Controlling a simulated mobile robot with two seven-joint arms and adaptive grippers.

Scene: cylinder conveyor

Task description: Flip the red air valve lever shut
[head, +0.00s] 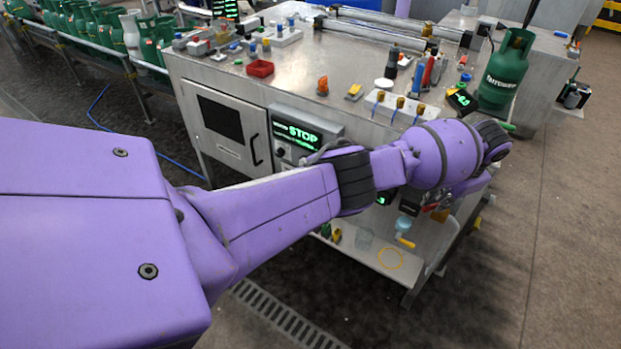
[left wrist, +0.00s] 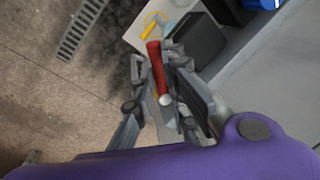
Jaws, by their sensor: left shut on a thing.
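The red air valve lever (left wrist: 157,70) shows in the left wrist view as a red bar with a pale round end towards my wrist. My left gripper (left wrist: 158,64) is shut on it, with one grey finger along each side. What the lever is fixed to is hidden by the fingers. In the head view my purple left arm reaches across the front of the metal bench (head: 300,85) to its right end. It covers most of the gripper and lever there. My right gripper is not in view.
Close to the lever in the left wrist view are a yellow handle (left wrist: 153,22) and a dark box (left wrist: 196,42). A green gas cylinder (head: 503,72) stands at the bench's right end. A low shelf (head: 350,262) lies below my arm. Floor to the right is clear.

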